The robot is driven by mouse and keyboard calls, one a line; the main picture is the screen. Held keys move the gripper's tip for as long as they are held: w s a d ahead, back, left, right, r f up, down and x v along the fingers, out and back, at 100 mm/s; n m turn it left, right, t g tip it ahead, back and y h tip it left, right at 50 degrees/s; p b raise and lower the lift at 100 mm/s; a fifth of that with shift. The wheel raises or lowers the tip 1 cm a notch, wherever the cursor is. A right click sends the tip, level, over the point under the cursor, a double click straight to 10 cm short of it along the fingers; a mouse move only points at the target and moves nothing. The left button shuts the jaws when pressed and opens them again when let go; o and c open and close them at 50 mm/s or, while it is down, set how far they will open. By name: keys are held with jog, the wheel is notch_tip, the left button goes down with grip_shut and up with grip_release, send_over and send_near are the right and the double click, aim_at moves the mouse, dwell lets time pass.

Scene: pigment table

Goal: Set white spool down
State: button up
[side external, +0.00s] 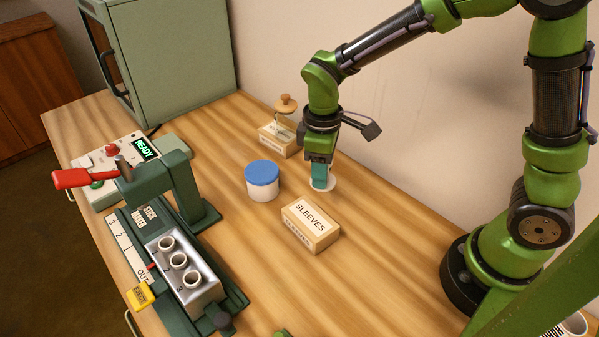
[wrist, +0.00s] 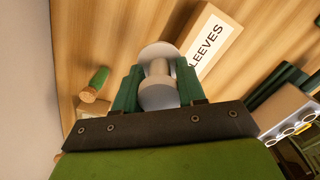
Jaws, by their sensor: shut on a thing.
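The white spool (wrist: 158,92) is between the two green fingers of my gripper (wrist: 158,85) in the wrist view. The fingers hide most of the spool in the side view.
The SLEEVES box (side external: 311,224) lies close in front of the spool. A white jar with a blue lid (side external: 262,180) stands to the left. A green press (side external: 180,190) with a metal block (side external: 183,268) stands at left.

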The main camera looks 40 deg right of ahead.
send_over(240, 239)
jog(key=s+d, duration=0.2)
jog(key=d, duration=0.1)
jog(key=w+a+r+m, duration=0.1)
jog(key=w+a, duration=0.1)
jog(key=a, duration=0.1)
notch_tip(240, 239, down, 9)
jog(key=shift+f, duration=0.1)
jog(key=o, duration=1.1)
jog(key=shift+f, duration=0.15)
